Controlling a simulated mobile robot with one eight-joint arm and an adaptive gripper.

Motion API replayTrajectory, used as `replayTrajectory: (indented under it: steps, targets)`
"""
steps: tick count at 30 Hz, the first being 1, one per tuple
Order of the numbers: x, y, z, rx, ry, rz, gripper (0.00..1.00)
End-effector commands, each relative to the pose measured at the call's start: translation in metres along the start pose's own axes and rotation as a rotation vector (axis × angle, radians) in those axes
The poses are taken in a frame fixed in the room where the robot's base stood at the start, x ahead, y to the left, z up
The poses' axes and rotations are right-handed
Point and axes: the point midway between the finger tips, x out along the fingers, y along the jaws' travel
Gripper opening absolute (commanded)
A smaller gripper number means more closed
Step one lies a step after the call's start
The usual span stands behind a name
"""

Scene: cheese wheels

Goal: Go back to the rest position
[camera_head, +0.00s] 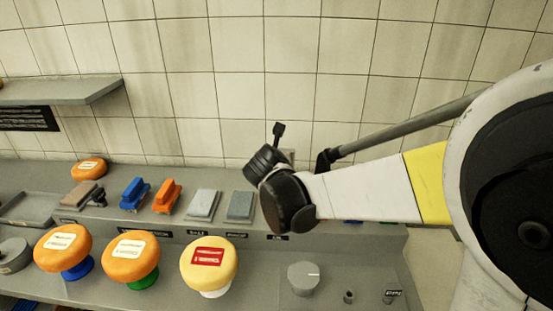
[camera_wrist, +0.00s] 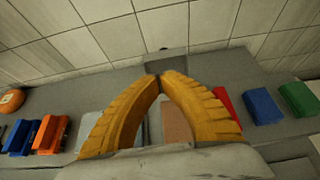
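My gripper (camera_wrist: 160,77) shows in the wrist view as two ribbed yellow fingers that curve together and meet at the tips. It is shut, with nothing seen held between the fingers. A brownish block (camera_wrist: 177,122) shows through the gap between the fingers, lying on the shelf beyond. In the head view my arm reaches in from the right over the raised shelf. Its dark end is in front of the tiled wall, and the fingers cannot be made out there.
Orange cheese wheels (camera_head: 62,247), (camera_head: 130,257) and a yellow one (camera_head: 209,263) stand on coloured stands on the lower counter. Blue (camera_head: 134,192), orange (camera_head: 166,195) and grey (camera_head: 203,204) blocks line the raised shelf (camera_head: 120,222). A wall shelf (camera_head: 60,91) is at left.

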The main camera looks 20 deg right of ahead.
Motion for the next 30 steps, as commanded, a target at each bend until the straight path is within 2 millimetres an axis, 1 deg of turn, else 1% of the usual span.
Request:
replayTrajectory:
  steps: [1, 4, 6, 8, 10, 11, 14, 15, 17, 18, 20, 21, 24, 27, 30]
  targets:
    - [-0.008, 0.000, 0.004, -0.001, 0.000, 0.001, 0.00]
    - [-0.016, 0.000, 0.006, 0.003, 0.001, 0.000, 0.00]
    - [-0.021, -0.003, 0.004, 0.041, 0.008, -0.001, 0.00]
    - [-0.028, -0.011, -0.001, 0.129, 0.023, -0.005, 0.00]
    - [-0.040, -0.024, -0.012, 0.311, 0.056, -0.015, 0.00]
    - [-0.046, -0.031, -0.018, 0.413, 0.074, -0.023, 0.00]
    - [-0.075, -0.057, -0.048, 0.830, 0.144, -0.065, 0.00]
    - [-0.087, -0.066, -0.062, 1.013, 0.173, -0.089, 0.00]
    - [-0.106, -0.079, -0.084, 1.286, 0.213, -0.135, 0.00]
    - [-0.118, -0.086, -0.100, 1.466, 0.239, -0.172, 0.00]
    - [-0.136, -0.095, -0.123, 1.734, 0.273, -0.234, 0.00]
    - [-0.147, -0.099, -0.140, 1.903, 0.293, -0.282, 0.00]
    - [-0.171, -0.107, -0.176, 2.279, 0.329, -0.406, 0.00]
    - [-0.189, -0.110, -0.204, 2.561, 0.346, -0.523, 0.00]
    - [-0.199, -0.110, -0.221, 2.737, 0.351, -0.608, 0.00]
